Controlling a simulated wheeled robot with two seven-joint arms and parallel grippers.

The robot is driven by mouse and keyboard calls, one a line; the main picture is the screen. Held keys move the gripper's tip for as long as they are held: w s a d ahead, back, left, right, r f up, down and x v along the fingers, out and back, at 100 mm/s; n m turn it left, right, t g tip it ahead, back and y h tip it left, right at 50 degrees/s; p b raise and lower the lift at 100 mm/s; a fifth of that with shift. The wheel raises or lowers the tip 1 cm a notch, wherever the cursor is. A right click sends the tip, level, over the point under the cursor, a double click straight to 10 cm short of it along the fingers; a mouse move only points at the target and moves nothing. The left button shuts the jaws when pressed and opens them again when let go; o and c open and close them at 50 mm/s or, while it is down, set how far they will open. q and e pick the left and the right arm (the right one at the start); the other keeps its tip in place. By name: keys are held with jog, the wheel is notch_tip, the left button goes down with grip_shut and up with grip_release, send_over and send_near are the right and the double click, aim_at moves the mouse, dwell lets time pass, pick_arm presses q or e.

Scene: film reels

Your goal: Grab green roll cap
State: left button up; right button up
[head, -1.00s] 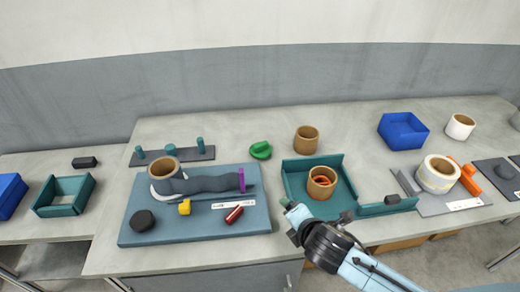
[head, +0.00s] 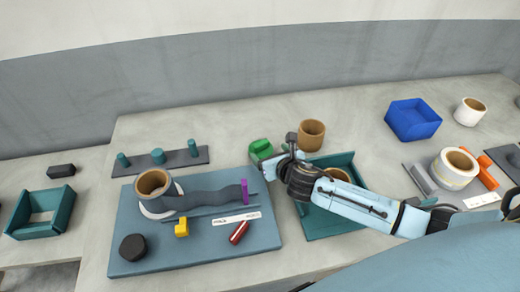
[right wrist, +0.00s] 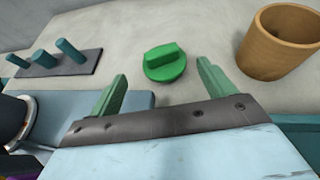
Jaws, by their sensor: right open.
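The green roll cap (head: 261,147) lies on the table behind the right part of the blue-grey board, partly covered by my right gripper in the head view. In the right wrist view the green roll cap (right wrist: 165,63) is a round disc with a raised bar on top. It sits beyond and between my fingertips, with nothing gripped. My right gripper (head: 271,158) is open; its two green fingers (right wrist: 160,78) stand apart on either side of the cap in the right wrist view. My left gripper is not in view.
A brown roll (head: 312,134) stands just right of the cap. A teal tray (head: 330,222) lies under my right arm. A grey peg plate (head: 186,160) is to the left. The blue-grey board (head: 200,255) holds a brown roll, a dark strip and small parts.

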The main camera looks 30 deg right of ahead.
aim_at(262, 146)
jog(key=shift+w+f, duration=0.3)
jog(key=shift+w, duration=0.3)
jog(key=shift+x, duration=1.15)
jog(key=b+x, duration=0.1)
jog(key=x, duration=0.2)
jog(key=shift+d+f, duration=0.15)
jog(key=shift+w+f, duration=0.15)
jog(key=shift+w, duration=0.25)
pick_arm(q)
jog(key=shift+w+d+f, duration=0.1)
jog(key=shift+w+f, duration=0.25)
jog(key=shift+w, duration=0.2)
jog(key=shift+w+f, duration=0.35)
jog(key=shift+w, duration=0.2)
pick_arm(e)
jog(key=c, duration=1.1)
